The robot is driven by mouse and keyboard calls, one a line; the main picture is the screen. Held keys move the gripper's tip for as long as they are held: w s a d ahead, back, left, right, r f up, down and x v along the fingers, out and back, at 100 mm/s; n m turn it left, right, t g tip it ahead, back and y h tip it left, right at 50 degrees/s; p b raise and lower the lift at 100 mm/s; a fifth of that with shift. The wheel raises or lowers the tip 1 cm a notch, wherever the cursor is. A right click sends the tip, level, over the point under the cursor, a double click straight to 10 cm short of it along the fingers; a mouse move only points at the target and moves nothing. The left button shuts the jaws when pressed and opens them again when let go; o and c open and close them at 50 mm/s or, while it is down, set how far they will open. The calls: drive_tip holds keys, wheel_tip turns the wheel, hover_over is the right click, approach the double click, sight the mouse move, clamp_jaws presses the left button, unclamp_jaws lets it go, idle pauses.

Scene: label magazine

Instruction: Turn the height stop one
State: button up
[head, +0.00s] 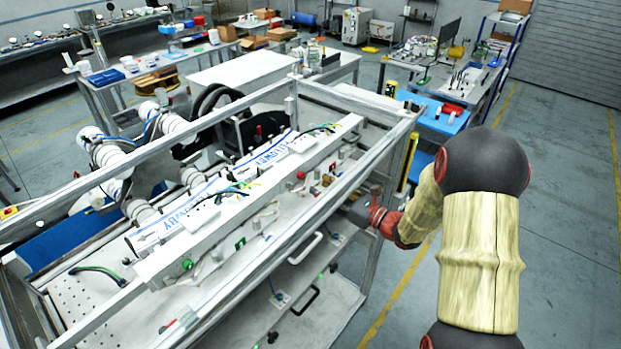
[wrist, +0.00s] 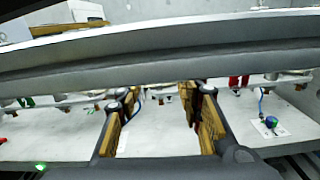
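My gripper (wrist: 163,98) is open in the wrist view, its two dark fingers with yellow-brown pads set wide apart. Nothing is held between them; a pale panel shows through the gap. In the head view my gripper (head: 352,211) is small and dark at the right front of the machine, partly hidden by the frame. I cannot tell which fitting is height stop one. Candidates are small fittings on the machine: a brown block (head: 326,180), a red knob (head: 300,175) and a green knob (head: 187,264).
A thick grey frame beam (wrist: 160,60) crosses the wrist view just above the fingers. In the head view, a silver frame rail (head: 290,225) and a door handle (head: 305,248) border the machine's front. Floor beside it is clear.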

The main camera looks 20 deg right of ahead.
sight(303, 177)
drive_tip(key=p+x, duration=0.1)
drive_tip(key=x, duration=0.5)
drive_tip(key=shift+w+a+p, duration=0.1)
drive_tip(key=shift+w+p, duration=0.05)
drive_tip(key=shift+p, duration=0.2)
drive_tip(key=shift+c, duration=1.1)
clamp_jaws()
